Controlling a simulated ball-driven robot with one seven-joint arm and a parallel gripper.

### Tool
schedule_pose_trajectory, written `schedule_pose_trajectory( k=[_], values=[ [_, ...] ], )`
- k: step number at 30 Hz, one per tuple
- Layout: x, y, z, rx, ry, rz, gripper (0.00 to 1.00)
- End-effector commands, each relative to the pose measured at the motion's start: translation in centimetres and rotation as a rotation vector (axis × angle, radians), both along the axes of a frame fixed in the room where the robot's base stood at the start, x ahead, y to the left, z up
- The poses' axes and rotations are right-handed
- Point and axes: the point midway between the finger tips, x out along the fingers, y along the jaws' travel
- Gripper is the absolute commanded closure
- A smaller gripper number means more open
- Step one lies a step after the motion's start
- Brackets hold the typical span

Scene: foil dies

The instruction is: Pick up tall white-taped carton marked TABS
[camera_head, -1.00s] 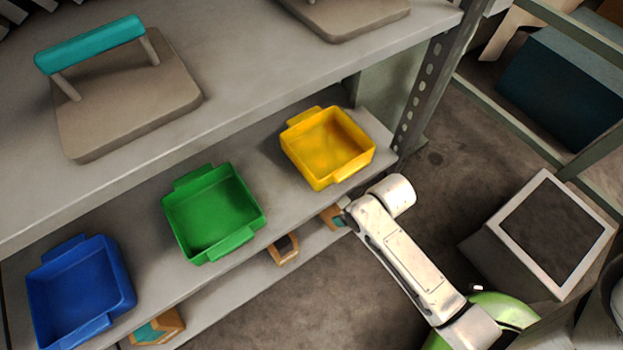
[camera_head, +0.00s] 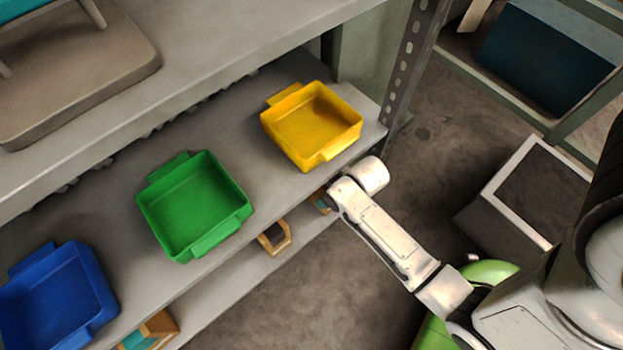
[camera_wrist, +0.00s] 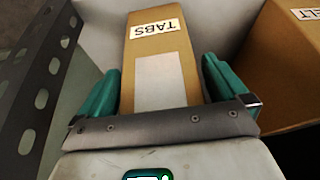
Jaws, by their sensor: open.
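The brown carton marked TABS (camera_wrist: 183,48) is in the middle of the wrist view, its label upside down in the picture and a white strip below the label. My gripper (camera_wrist: 161,66) is open, with one teal finger on each side of the carton. A gap shows between the carton and the right finger; the left finger is very close, and I cannot tell if it touches. The carton's near end is hidden behind the gripper's grey bar. In the head view my arm reaches to the lower shelf and the gripper is hidden there.
A carton with a partly cut label ending in LT (camera_wrist: 292,60) stands to the right. A perforated metal post (camera_wrist: 45,85) is on the left. Yellow (camera_head: 311,126), green (camera_head: 194,206) and blue (camera_head: 58,300) bins sit on the shelf above. Other cartons (camera_head: 274,238) show on the lower shelf.

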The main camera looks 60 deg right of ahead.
Motion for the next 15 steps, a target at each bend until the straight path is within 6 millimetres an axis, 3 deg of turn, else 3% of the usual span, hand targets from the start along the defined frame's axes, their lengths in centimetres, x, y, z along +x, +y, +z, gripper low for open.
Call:
schedule_pose_trajectory(
  k=[5,15],
  values=[
    [0.03,-0.01,0.10,-0.001,-0.001,0.001,0.00],
    [0.02,0.01,0.11,0.000,0.000,0.001,0.32]
  ],
)
